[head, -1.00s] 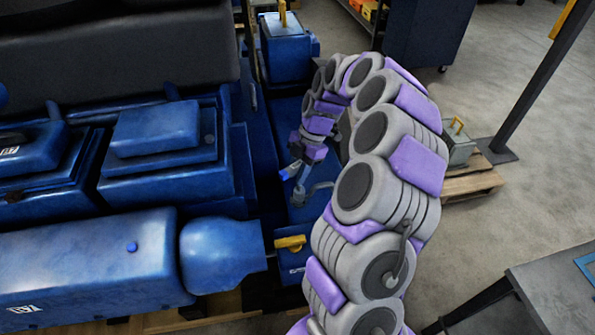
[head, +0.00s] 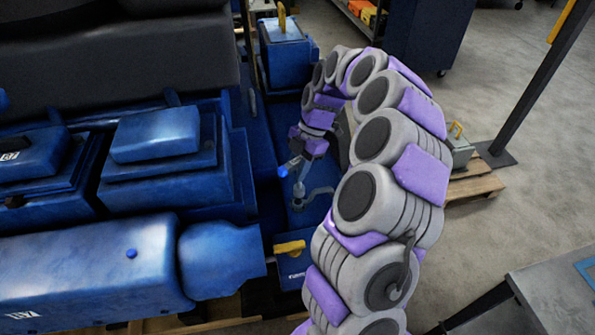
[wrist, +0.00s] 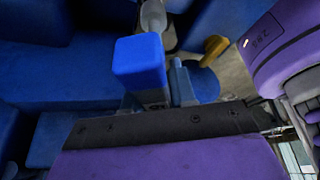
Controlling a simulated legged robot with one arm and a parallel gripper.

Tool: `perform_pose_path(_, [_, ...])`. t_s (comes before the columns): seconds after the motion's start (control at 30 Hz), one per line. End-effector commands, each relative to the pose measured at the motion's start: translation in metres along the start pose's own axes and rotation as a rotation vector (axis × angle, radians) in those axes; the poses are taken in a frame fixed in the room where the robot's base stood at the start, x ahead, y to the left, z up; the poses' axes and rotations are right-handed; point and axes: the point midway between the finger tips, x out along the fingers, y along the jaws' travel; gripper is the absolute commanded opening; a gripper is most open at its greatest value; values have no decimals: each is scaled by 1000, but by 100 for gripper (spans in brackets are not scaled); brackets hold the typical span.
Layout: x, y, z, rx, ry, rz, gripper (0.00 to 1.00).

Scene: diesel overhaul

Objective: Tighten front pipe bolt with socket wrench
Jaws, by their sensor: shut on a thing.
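My gripper (head: 300,160) is at the end of my purple and grey arm, low beside the blue engine (head: 165,150). It is shut on the socket wrench, whose blue handle end (head: 286,170) sticks out to the left. In the wrist view the blue handle (wrist: 139,57) stands up large at the jaws. A grey fitting shows beyond the handle in the wrist view (wrist: 153,18). The front pipe bolt and the socket's contact with it cannot be made out.
A blue box with a yellow handle (head: 290,247) is at the engine's front. A grey case (head: 457,150) stands on a wooden pallet to the right. A dark post (head: 530,85) and a table (head: 550,285) are further right. Open floor lies between them.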

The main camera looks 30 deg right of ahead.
Motion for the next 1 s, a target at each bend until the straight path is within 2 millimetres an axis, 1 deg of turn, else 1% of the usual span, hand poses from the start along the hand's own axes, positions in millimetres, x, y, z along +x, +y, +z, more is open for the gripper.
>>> perform_pose_path(0.37, [-3, 0, -2, -1, 1, 0, 0])
perform_pose_path(0.47, [-9, 0, -4, -1, 0, 1, 0])
perform_pose_path(0.57, [-20, 0, -10, -2, 1, -1, 0])
perform_pose_path(0.8, [-50, 1, -21, -1, 0, 1, 0])
perform_pose_path(0.9, [-57, 0, -24, 0, 2, -1, 0])
perform_pose_path(1.0, [-57, 0, -24, 0, 2, -2, 0])
